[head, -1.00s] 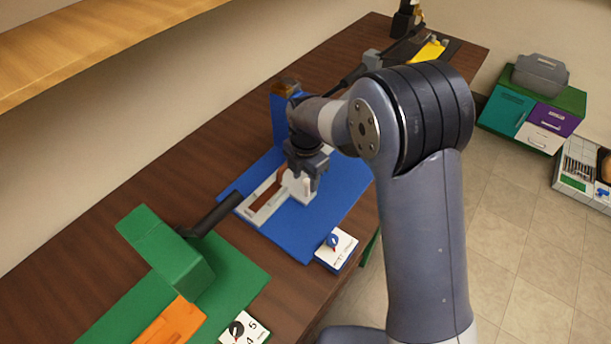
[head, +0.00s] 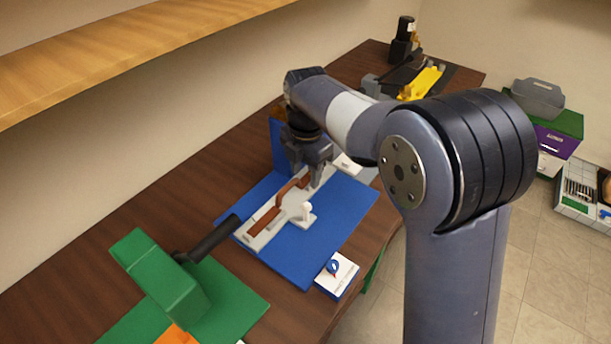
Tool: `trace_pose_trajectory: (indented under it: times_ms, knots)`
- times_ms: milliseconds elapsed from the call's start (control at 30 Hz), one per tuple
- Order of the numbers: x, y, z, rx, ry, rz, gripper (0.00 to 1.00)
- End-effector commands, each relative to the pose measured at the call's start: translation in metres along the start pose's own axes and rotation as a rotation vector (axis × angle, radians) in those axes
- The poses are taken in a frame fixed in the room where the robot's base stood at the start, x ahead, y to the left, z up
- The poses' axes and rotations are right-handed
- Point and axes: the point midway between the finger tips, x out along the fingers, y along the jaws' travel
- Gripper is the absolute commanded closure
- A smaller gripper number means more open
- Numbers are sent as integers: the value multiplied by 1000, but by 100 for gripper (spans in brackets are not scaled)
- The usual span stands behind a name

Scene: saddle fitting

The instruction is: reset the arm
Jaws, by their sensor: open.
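My gripper (head: 308,172) hangs at the end of my arm, pointing down above the far part of the blue mat (head: 285,262). It is open, and I see nothing between its fingers. A pale grey fixture (head: 258,238) with a brown curved piece (head: 290,190) lies on the mat below and to the left of the gripper. A small white peg (head: 306,210) stands on the fixture's near side. The gripper and wrist hide part of the blue upright block (head: 277,140) behind them.
A green block with a black handle (head: 155,268) stands on a green mat at the lower left. A white dial card (head: 337,273) sits at the blue mat's front edge. A yellow piece (head: 424,82) and a black device (head: 404,40) stand at the far end. A wooden shelf (head: 120,50) overhangs the wall.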

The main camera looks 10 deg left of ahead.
Motion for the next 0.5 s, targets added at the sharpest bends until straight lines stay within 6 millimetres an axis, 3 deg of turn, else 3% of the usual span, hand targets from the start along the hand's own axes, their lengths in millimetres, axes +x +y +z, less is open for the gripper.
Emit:
trace_pose_trajectory:
  times_ms: [267, 500]
  knots:
    - [3, 0, 0, 0, 0, 0, 55]
    - [33, -1, 0, 0, 2, -5, 55]
